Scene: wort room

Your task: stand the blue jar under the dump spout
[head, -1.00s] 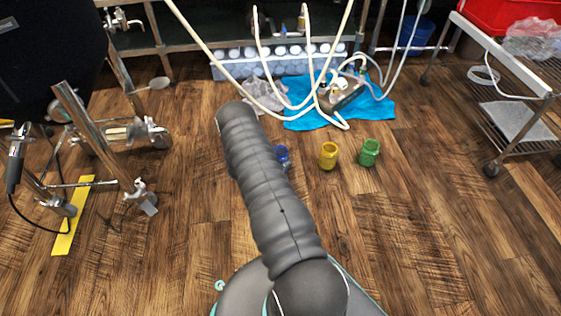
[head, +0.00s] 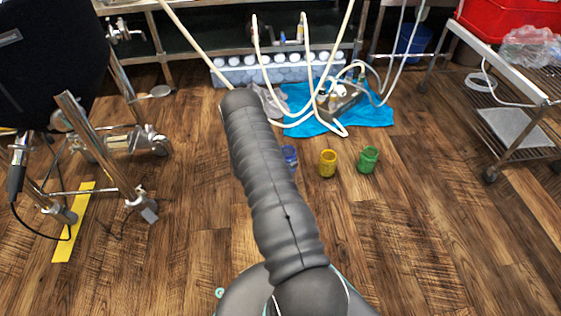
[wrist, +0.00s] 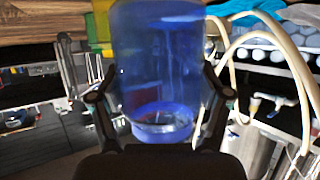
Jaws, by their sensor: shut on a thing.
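The blue jar (wrist: 165,65) is see-through and fills the middle of the wrist view, between the two fingers of my gripper (wrist: 160,110). My gripper is shut on it. The wrist picture looks upside down, with the floor at the top and the jar's narrower rim at the bottom. In the head view the blue jar (head: 290,158) shows beside my arm, left of the yellow jar. My arm hides part of it, and hides the gripper there. I cannot tell whether the jar touches the floor. I cannot surely pick out the dump spout among the metal pipework (head: 130,140) at left.
A yellow jar (head: 328,164) and a green jar (head: 369,160) stand on the wood floor to the right. Behind are a blue cloth (head: 375,112) with hoses and a crate of bottles (head: 235,75). A wire cart (head: 515,125) stands right. Floor between pipework and jars is clear.

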